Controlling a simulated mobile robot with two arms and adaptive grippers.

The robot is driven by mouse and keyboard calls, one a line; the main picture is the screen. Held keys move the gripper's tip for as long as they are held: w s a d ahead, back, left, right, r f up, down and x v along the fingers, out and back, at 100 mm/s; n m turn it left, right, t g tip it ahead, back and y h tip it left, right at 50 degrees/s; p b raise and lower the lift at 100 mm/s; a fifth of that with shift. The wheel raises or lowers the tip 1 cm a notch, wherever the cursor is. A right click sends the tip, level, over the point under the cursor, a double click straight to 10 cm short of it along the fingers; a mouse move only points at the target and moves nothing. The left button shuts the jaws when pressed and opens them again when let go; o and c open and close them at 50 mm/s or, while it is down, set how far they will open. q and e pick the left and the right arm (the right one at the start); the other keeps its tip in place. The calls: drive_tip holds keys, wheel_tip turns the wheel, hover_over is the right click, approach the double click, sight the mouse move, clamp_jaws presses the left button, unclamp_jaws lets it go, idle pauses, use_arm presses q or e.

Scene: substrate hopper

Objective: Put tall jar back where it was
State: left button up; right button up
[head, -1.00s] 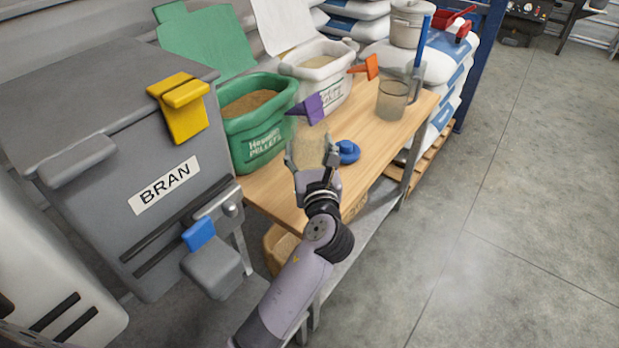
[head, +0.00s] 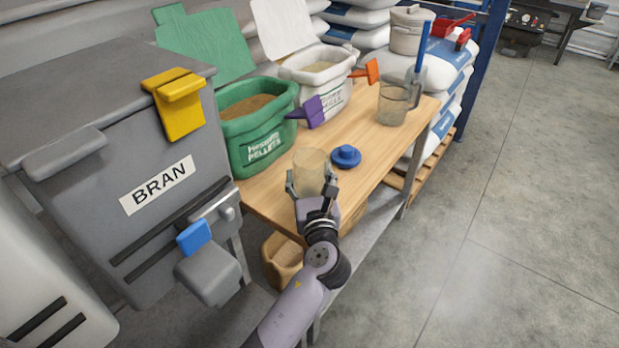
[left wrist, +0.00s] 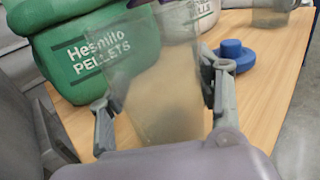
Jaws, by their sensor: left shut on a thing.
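A tall clear jar (head: 310,168) with beige contents stands roughly upright in my left gripper (head: 312,188), over the near part of the wooden table. In the left wrist view the jar (left wrist: 163,85) fills the space between the two fingers of the gripper (left wrist: 165,105), which are shut on its sides. I cannot tell whether its base touches the table. A blue lid (head: 346,156) lies on the table just right of the jar; it also shows in the left wrist view (left wrist: 233,55). My right gripper is out of view.
The wooden table (head: 368,160) holds a green pellet tub (head: 262,140) and a white tub (head: 325,85) behind the jar. A purple scoop (head: 306,111) and a clear container (head: 392,108) stand further back. A grey BRAN hopper (head: 110,180) is at left.

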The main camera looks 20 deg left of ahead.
use_arm(q)
drive_tip(key=shift+f, duration=0.1)
drive_tip(key=o, duration=1.4)
drive_tip(key=shift+s+d, duration=0.15)
drive_tip(key=shift+s, duration=0.05)
drive_tip(key=p+v, duration=0.1)
drive_tip(key=v, duration=0.9)
drive_tip(key=shift+s+d, duration=0.1)
drive_tip(key=shift+s, duration=0.15)
drive_tip(key=shift+s+d+p, duration=0.2)
drive_tip(key=shift+s+p, duration=0.1)
drive_tip(key=shift+s, duration=0.15)
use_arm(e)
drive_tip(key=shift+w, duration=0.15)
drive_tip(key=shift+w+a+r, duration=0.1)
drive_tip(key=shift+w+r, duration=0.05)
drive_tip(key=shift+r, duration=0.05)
